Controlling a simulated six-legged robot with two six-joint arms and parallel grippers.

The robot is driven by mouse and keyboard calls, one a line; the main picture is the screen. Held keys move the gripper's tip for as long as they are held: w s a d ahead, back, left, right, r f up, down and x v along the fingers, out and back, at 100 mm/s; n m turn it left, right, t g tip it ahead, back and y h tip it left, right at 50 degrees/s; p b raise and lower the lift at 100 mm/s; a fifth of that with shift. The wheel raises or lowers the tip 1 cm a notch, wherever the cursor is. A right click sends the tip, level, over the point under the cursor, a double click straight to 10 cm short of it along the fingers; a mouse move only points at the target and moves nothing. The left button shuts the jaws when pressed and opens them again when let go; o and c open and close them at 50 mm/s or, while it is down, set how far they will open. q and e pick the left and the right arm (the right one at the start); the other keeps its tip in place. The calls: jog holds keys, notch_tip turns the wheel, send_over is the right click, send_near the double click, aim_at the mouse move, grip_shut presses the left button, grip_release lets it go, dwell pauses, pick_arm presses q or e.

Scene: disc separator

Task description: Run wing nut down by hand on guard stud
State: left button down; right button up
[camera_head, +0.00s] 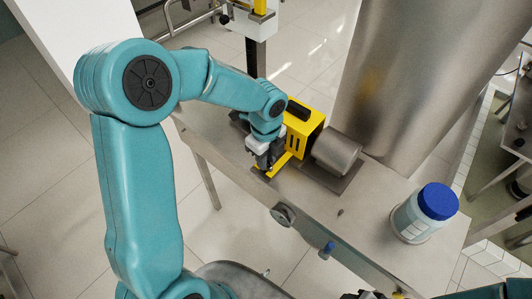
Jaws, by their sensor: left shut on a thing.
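My left arm reaches in from the left, and its gripper (265,164) points down at the foot of the yellow guard (304,122), on the steel bench. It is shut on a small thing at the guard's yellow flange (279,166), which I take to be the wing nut. The wing nut and the stud are too small and too covered by the fingers to make out. Part of my right arm (500,291) shows at the bottom right edge. Dark parts at the bottom edge may be my right gripper (372,295); its jaws cannot be made out.
A grey motor-like cylinder (337,151) sits right of the guard, before a large steel vessel (400,80). A blue-lidded jar (425,213) stands at the bench's right end. The bench top (370,205) is mostly clear between them.

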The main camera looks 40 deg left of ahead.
pick_arm(q)
jog(key=shift+w+a+r+m, duration=0.1)
jog(key=shift+w+r+m, duration=0.15)
jog(key=shift+m, duration=0.15)
pick_arm(e)
jog(key=shift+r, duration=0.25)
